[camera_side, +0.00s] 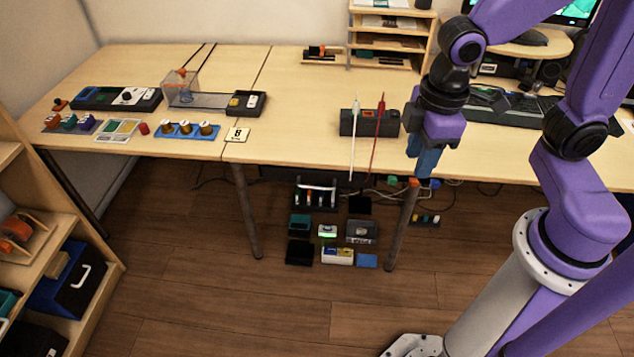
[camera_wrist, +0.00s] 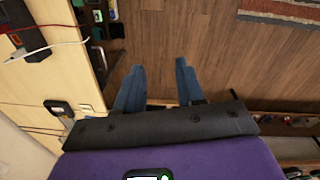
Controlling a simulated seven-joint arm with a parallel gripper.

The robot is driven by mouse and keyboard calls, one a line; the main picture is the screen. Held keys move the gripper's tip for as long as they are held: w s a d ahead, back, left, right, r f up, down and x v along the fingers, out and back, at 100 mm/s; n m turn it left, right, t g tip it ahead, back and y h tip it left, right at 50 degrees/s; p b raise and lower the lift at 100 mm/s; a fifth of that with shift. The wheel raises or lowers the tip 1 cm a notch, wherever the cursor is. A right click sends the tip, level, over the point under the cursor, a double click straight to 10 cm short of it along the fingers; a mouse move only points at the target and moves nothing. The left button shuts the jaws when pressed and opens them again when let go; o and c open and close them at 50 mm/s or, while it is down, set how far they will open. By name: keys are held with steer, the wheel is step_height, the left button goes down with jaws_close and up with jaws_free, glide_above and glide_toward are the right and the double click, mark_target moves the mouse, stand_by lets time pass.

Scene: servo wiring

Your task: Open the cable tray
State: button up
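I cannot single out the cable tray with certainty. A dark strip (camera_side: 280,172) shows under the table's front edge in the side view, partly hidden by the tabletop. Small green (camera_side: 392,180) and orange (camera_side: 414,182) pieces and thin cables show beside it. My gripper (camera_side: 424,170) hangs down just in front of the table's front edge, right of the black box with a white and a red lead. In the wrist view my gripper (camera_wrist: 158,72) has its two blue fingers apart, with only floor between them. Nothing is held.
The black box (camera_side: 352,122) with upright leads sits at the table's front edge. Table legs (camera_side: 402,230) stand below. Several small devices (camera_side: 328,231) lie under the table. A shelf unit (camera_side: 55,230) stands at left. The wooden floor (camera_side: 200,290) in front is mostly clear.

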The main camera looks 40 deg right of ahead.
steer(key=w+a+f+m, duration=0.1)
steer(key=w+a+f, duration=0.1)
steer(key=w, duration=0.4)
steer(key=w+a+f, duration=0.1)
steer(key=w+f, duration=0.1)
steer(key=w, duration=0.3)
steer(key=m+h, duration=0.2)
glide_above(316, 187)
steer(key=s+a, duration=0.2)
step_height(316, 187, down, 15)
steer(key=shift+t, duration=0.4)
steer(key=x, duration=1.1)
steer(key=a+x, duration=0.1)
steer(key=x, duration=0.5)
steer(key=shift+s+f, duration=0.2)
steer(key=shift+s, duration=0.1)
jaws_close()
